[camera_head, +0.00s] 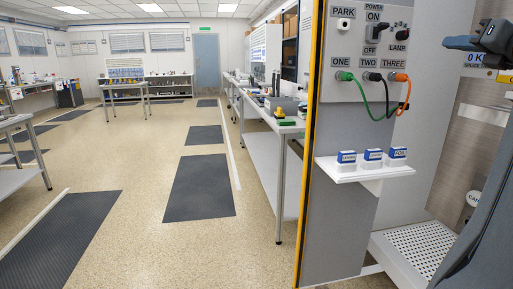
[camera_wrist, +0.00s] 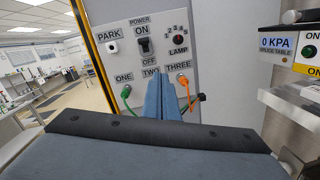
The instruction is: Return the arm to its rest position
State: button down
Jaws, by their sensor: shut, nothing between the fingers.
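My gripper (camera_wrist: 162,82) is shut and empty in the wrist view. Its two blue-grey fingers lie together and point at the grey control panel (camera_wrist: 143,25). The fingertips appear just below the TWO label and hide that socket. In the head view, the panel (camera_head: 352,55) carries a white PARK fitting (camera_head: 343,24), a black power switch (camera_head: 372,33) and a lamp knob (camera_head: 401,35). Green (camera_head: 345,76), black (camera_head: 373,77) and orange (camera_head: 400,77) plugs sit at ONE, TWO and THREE. Dark parts at the right edge look like my arm. Fingertip contact with the panel cannot be told.
A small white shelf (camera_head: 365,177) under the panel holds three blue-and-white boxes. A perforated white tray (camera_head: 420,247) is at lower right. A gauge reading 0 KPA (camera_wrist: 278,43) is right of the panel. Open floor (camera_head: 140,145) with dark mats and workbenches lies left.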

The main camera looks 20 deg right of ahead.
jog(key=w+a+f+m+g+h+p, duration=0.3)
jog(key=w+a+f+m, duration=0.1)
jog(key=w+f+m, duration=0.6)
jog(key=a+f+m+g+y+p, duration=0.25)
jog(key=a+f+m+g, duration=0.35)
jog(key=a+f+m, duration=0.65)
jog(key=s+a+f+m+g+y+p, duration=0.1)
jog(key=s+a+f+m+g, duration=0.1)
jog(key=s+a+f, duration=0.3)
jog(key=s+a+f+m+g+y+p, duration=0.1)
jog(key=s+a+f+m+g, duration=0.2)
jog(key=s+a, duration=0.6)
jog(key=s+a+f+m+g+y+p, duration=0.1)
jog(key=s+a+f+m+g+p, duration=0.1)
jog(key=s+a+f+g, duration=0.2)
jog(key=s+a+f, duration=0.3)
jog(key=a+f, duration=0.1)
jog(key=a, duration=0.4)
jog(key=shift+s+a+m+g+y, duration=0.15)
jog(key=shift+a+m+g+y, duration=0.15)
jog(key=shift+a+m+y, duration=0.05)
